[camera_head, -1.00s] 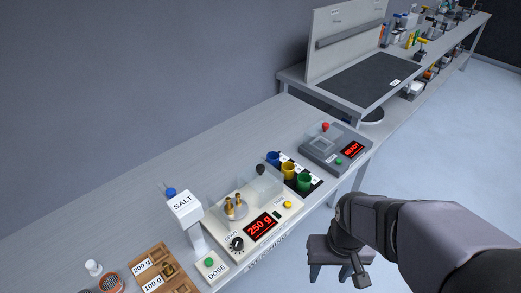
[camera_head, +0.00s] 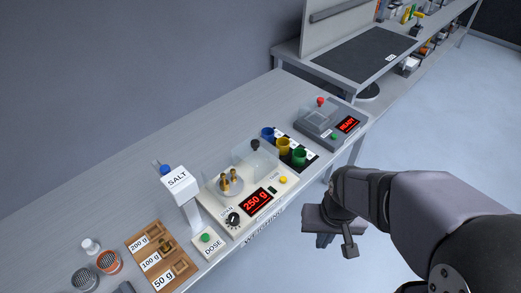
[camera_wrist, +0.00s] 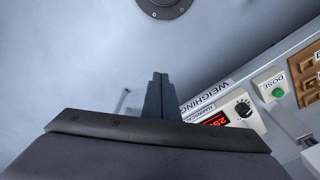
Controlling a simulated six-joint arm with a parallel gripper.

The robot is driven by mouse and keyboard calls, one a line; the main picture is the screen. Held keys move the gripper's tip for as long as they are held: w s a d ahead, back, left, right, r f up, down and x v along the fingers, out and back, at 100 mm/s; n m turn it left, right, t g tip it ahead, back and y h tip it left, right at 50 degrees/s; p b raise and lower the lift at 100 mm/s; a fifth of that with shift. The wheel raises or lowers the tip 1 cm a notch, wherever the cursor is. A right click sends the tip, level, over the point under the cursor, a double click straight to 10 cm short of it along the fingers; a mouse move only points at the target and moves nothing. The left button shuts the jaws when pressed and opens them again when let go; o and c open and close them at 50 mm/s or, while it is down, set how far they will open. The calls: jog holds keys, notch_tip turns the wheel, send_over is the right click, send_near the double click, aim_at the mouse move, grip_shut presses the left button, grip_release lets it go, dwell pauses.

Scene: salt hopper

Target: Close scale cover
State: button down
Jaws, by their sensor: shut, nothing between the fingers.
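The scale (camera_head: 232,222) stands at the bench's front edge with its red display reading 250 g. Several brass weights (camera_head: 228,184) sit on its round pan at the left. A clear cover (camera_head: 258,163) with a dark knob (camera_head: 255,144) lies at the pan's right, leaving the pan uncovered. My gripper (camera_head: 350,252) is shut and empty, out in front of the bench to the right of the scale and apart from it. In the wrist view my gripper (camera_wrist: 160,77) shows its two fingers together; part of the scale's display (camera_wrist: 213,119) shows at the right.
A salt hopper (camera_head: 178,180) with a green DOSE button (camera_head: 205,238) stands left of the scale. A wooden weight tray (camera_head: 150,238) lies further left. Blue, yellow and green cups (camera_head: 284,147) and a grey READY device (camera_head: 325,125) stand right. The bench behind is clear.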

jog(key=w+a+f+m+t+b, duration=0.1)
jog(key=w+f+m+t+b, duration=0.25)
jog(key=w+b, duration=0.3)
jog(key=w+a+f+m+t+b, duration=0.1)
jog(key=w+f+m+t+b, duration=0.3)
jog(key=w, duration=0.4)
jog(key=w+a+r+m+t+y+b, duration=0.1)
jog(key=w+a+r+m+t+b, duration=0.1)
jog(key=w+b, duration=0.1)
jog(key=w+a+r+m+t+y+b, duration=0.1)
jog(key=w+a+r+m+t+b, duration=0.1)
jog(key=b, duration=0.4)
jog(key=w+a+r+m+t+y+b, duration=0.1)
jog(key=w+r+m+t+b, duration=0.1)
jog(key=w+t+b, duration=0.1)
jog(key=shift+w+a+r+m+t+y+b, duration=0.35)
jog(key=shift+t+b, duration=0.4)
jog(key=shift+b, duration=0.3)
jog(key=shift+w+a+r+t, duration=0.1)
jog(key=shift+a+r+t, duration=0.3)
jog(key=shift+r, duration=0.3)
jog(key=shift+w+r+p, duration=0.1)
jog(key=shift+w+p, duration=0.05)
jog(key=shift+p, duration=0.3)
jog(key=p+x, duration=0.2)
jog(key=p, duration=0.5)
jog(key=shift+r, duration=0.1)
